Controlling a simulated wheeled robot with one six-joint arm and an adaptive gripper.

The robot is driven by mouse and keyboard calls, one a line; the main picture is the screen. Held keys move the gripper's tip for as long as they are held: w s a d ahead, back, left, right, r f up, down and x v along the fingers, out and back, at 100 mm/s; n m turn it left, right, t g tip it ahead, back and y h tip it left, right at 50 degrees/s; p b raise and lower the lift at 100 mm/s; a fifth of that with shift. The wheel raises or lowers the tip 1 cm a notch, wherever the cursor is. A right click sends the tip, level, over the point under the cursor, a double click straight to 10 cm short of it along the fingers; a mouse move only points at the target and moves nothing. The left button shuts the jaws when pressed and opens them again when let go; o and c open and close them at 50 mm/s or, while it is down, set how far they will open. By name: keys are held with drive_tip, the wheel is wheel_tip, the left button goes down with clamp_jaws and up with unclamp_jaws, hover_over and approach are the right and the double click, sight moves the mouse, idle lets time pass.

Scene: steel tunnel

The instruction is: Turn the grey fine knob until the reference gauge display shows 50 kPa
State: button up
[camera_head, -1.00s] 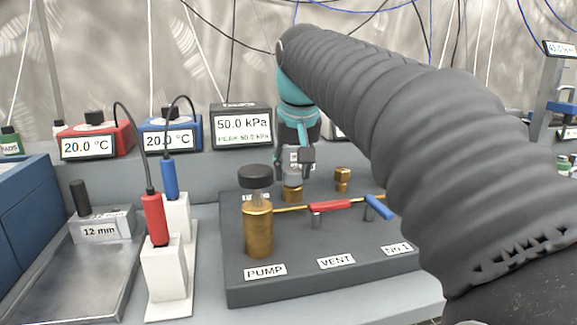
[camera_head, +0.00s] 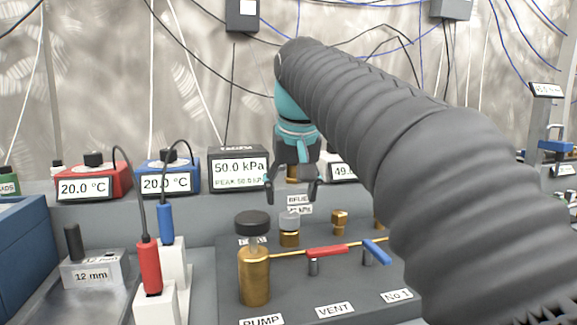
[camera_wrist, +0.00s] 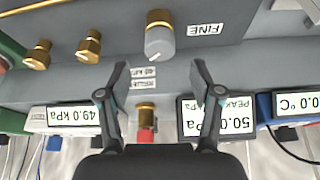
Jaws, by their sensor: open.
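The grey fine knob (camera_head: 290,222) stands upright on a brass fitting on the dark panel. In the wrist view the knob (camera_wrist: 159,42) is beside a FINE label. My gripper (camera_head: 293,193) is open and empty above the knob, apart from it. In the wrist view my gripper's fingers (camera_wrist: 158,72) are spread, with the knob beyond their tips. A gauge display (camera_head: 239,172) reads 50.0 kPa, with a peak line of 50.0 kPa. A second gauge (camera_wrist: 90,117) reads 49.0 kPa in the wrist view; I cannot tell which is the reference by label.
A brass pump (camera_head: 253,268) with a black cap stands left of the knob. A red lever (camera_head: 327,251) and a blue lever (camera_head: 376,251) lie to the right. Brass fittings (camera_head: 340,222) stand close by. Red and blue probes rise at the left.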

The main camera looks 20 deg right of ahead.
drive_tip(key=v, duration=0.7)
